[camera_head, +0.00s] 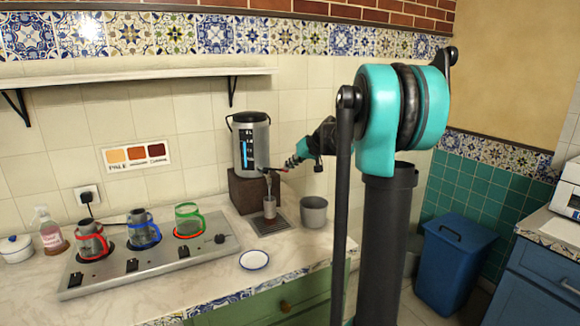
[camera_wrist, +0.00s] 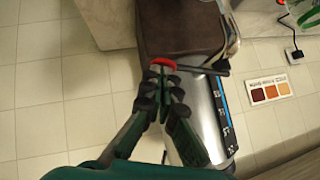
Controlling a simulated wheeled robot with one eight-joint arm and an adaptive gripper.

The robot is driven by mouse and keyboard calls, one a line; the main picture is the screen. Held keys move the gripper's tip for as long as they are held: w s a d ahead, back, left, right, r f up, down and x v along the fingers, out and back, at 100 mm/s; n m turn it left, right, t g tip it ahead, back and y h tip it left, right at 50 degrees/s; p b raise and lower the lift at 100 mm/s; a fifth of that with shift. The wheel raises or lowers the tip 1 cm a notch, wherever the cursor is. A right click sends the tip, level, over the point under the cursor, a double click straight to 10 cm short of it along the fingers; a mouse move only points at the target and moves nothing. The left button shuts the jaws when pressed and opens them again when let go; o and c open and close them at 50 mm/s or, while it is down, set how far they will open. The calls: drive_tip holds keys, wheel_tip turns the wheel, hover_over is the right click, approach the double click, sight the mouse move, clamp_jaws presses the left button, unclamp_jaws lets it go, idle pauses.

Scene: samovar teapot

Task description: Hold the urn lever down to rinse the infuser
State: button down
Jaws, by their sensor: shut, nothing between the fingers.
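The urn (camera_head: 250,146), a silver cylinder with a blue gauge, stands on a brown block (camera_head: 243,188) against the wall; its silver side also shows in the wrist view (camera_wrist: 206,112). Its dark lever (camera_wrist: 203,69) has a red end (camera_wrist: 171,62). My gripper (camera_head: 288,163) is shut and empty at the urn's front right; in the wrist view its fingertips (camera_wrist: 163,70) are at the red end, seemingly touching it. A metal cylinder, apparently the infuser (camera_head: 270,208), stands upright on the drip tray (camera_head: 283,224) below the spout. I cannot tell whether water runs.
A grey cup (camera_head: 314,212) stands right of the drip tray. A white blue-rimmed dish (camera_head: 254,260) lies in front. A steel warmer (camera_head: 75,283) at left holds glasses with red, blue (camera_head: 142,229) and green (camera_head: 189,221) bands. A shelf (camera_head: 130,75) hangs above. A blue bin (camera_head: 455,257) stands right.

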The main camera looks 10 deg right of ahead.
drive_tip(key=shift+r, duration=0.8)
